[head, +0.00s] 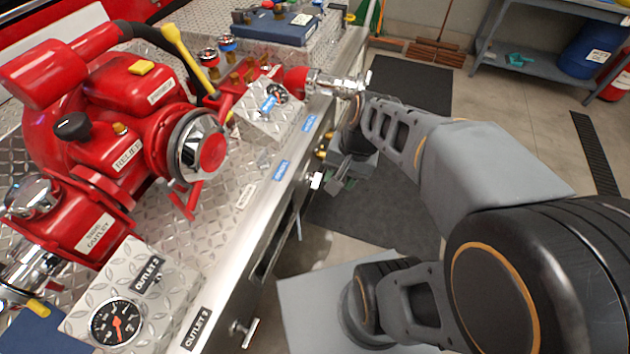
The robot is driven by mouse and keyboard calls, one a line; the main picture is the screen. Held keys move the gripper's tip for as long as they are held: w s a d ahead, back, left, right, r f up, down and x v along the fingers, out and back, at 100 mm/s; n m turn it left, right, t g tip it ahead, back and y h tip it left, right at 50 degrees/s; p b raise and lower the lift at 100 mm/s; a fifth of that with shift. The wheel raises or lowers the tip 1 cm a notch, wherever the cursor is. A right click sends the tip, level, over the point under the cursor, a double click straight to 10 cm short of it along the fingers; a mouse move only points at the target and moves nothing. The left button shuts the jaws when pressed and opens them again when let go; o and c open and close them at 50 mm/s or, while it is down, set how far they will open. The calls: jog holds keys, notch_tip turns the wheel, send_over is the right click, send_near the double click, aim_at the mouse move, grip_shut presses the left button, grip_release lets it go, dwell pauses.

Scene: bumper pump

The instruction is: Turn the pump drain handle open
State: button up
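The red pump (110,120) is mounted on the diamond-plate bumper (225,215). Small chrome handles sit along the bumper's side face. One chrome handle (316,181) is close to my gripper (335,180), below a blue label (280,170) too small to read. Another T-shaped handle (249,332) is lower, by the "OUTLET 2" label. I cannot read which handle is the pump drain. My gripper is beside the bumper's side face, its fingers small and partly hidden by my wrist. Whether it is open or touching the handle is unclear.
A chrome outlet fitting (338,84) sticks out above my wrist. A gauge panel (130,295) stands at the lower left, and a blue case (275,24) lies at the back. A grey shelf (545,65) stands far right. Floor with a dark mat (410,80) is clear behind my arm.

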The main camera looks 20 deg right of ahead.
notch_tip(320, 180, down, 11)
jog(key=w+m+g+y+b, duration=0.25)
jog(key=m+y+b, duration=0.25)
jog(key=m, duration=0.3)
jog(key=m+t+y+b, duration=0.7)
jog(key=m+t+b, duration=0.5)
jog(key=m, duration=1.2)
send_near(317, 180)
jog(key=shift+t, duration=0.25)
jog(key=x, duration=0.3)
jog(key=b+x, duration=0.1)
jog(key=x, duration=0.2)
jog(key=f+b+x, duration=0.1)
jog(key=x, duration=0.3)
jog(key=shift+s, duration=0.1)
jog(key=shift+a, duration=0.1)
jog(key=shift+c, duration=0.4)
grip_shut()
